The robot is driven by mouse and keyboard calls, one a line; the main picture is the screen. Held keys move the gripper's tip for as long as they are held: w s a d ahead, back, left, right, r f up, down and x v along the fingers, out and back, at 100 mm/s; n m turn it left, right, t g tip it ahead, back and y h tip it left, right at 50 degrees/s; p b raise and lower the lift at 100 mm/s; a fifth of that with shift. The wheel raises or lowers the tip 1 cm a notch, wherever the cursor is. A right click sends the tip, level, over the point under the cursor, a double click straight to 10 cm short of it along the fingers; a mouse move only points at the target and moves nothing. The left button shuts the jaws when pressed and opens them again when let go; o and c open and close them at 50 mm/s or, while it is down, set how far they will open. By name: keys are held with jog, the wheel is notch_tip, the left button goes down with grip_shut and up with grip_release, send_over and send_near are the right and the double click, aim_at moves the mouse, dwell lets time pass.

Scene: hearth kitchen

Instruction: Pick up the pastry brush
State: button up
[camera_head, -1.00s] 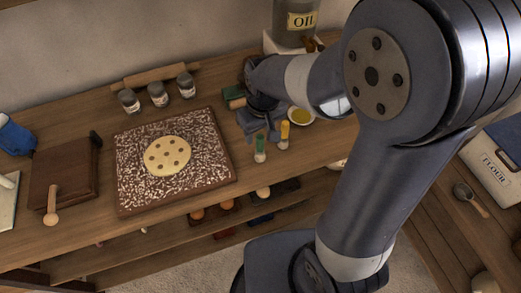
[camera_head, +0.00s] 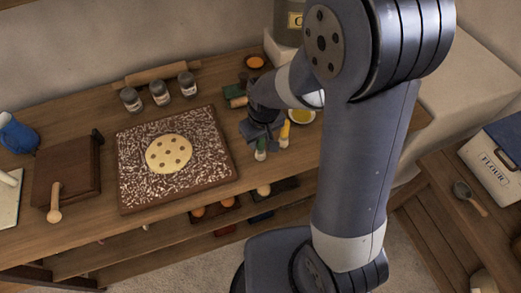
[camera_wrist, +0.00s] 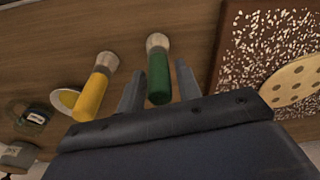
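Two brushes with pale bristles are on the wooden counter, one with a green handle (camera_head: 261,145) and one with a yellow handle (camera_head: 285,130). Which one is the pastry brush I cannot tell. In the wrist view the green brush (camera_wrist: 158,78) lies between my two fingers, and the yellow brush (camera_wrist: 93,90) is to their left, outside them. My gripper (camera_wrist: 159,68) is open, with a gap visible on each side of the green handle. In the head view my gripper (camera_head: 262,146) partly hides the green handle.
A speckled board (camera_head: 133,190) with a round of dough (camera_head: 169,153) lies left of the brushes. A small dish of yellow liquid (camera_head: 301,116) stands just behind the yellow brush. Several jars (camera_head: 160,92) and a rolling pin (camera_head: 155,75) are at the back.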

grip_shut()
jog(key=shift+r, duration=0.1)
